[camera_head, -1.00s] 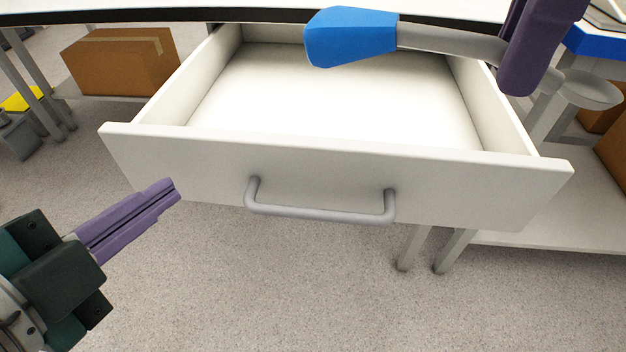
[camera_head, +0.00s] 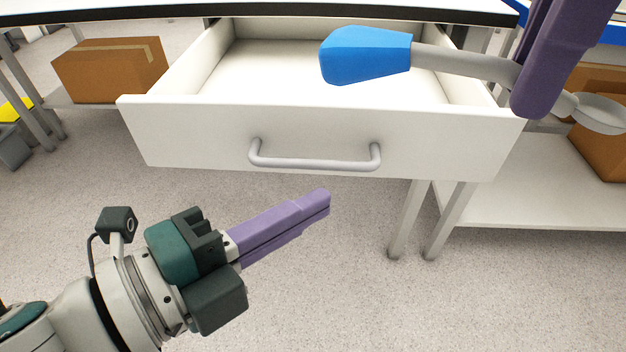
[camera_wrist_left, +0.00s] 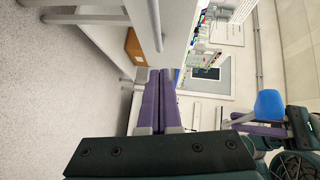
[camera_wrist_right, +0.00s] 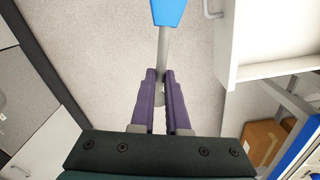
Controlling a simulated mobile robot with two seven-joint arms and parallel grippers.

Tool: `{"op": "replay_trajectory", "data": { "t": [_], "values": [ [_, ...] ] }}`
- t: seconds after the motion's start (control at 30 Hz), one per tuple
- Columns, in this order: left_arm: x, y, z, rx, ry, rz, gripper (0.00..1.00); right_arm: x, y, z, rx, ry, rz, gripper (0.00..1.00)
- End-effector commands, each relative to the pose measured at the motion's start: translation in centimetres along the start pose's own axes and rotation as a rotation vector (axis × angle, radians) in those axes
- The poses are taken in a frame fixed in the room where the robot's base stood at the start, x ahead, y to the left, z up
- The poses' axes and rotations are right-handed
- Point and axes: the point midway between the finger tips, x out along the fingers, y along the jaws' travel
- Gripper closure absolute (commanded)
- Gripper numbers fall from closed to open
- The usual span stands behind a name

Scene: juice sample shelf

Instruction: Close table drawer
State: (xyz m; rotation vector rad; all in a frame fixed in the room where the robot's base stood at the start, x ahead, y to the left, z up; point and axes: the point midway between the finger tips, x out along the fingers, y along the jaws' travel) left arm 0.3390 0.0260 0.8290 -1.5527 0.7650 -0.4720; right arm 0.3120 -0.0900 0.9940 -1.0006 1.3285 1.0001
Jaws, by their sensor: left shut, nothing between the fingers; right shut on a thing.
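The white table drawer (camera_head: 200,135) stands pulled out under the table (camera_head: 280,14), and its inside looks empty where visible. Its grey bar handle (camera_head: 315,162) is on the front panel. My left gripper (camera_head: 322,200) is shut and empty, in front of and below the handle, apart from the drawer. My right gripper (camera_wrist_right: 160,85) is shut on the grey shaft of a tool with a blue head (camera_head: 365,55). In the head view the blue head appears over the drawer opening and hides part of it. The tool also shows in the right wrist view (camera_wrist_right: 163,50).
A cardboard box (camera_head: 110,70) sits on a low shelf at the left. Another box (camera_head: 600,150) is on the low shelf (camera_head: 540,190) at the right. Grey table legs (camera_head: 408,225) stand below the drawer. The floor in front is clear.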

Motion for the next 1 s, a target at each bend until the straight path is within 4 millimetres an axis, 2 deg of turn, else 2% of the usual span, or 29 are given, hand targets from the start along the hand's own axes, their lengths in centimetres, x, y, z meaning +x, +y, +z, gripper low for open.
{"op": "replay_trajectory", "data": {
  "t": [0.03, 0.1, 0.3, 1.0],
  "values": [
    [1.1, 0.0, 0.0, 0.001, 0.001, -0.003, 1.0, 0.2, 0.0, 0.0, 0.0, 0.0, 0.0, 1.0],
    [1.9, 0.1, 1.0, 0.004, -0.001, -0.001, 1.0, 0.6, 0.0, 0.0, 0.0, 0.0, 0.0, 1.0],
    [3.4, 0.1, 2.5, 0.001, 0.0, 0.0, 1.0, 1.0, 0.0, 0.0, 0.0, 0.0, 0.0, 1.0],
    [3.7, 0.0, 2.8, -0.002, 0.0, 0.0, 1.0, 1.0, 0.0, 0.0, 0.0, 0.0, 0.0, 1.0]
  ]
}}
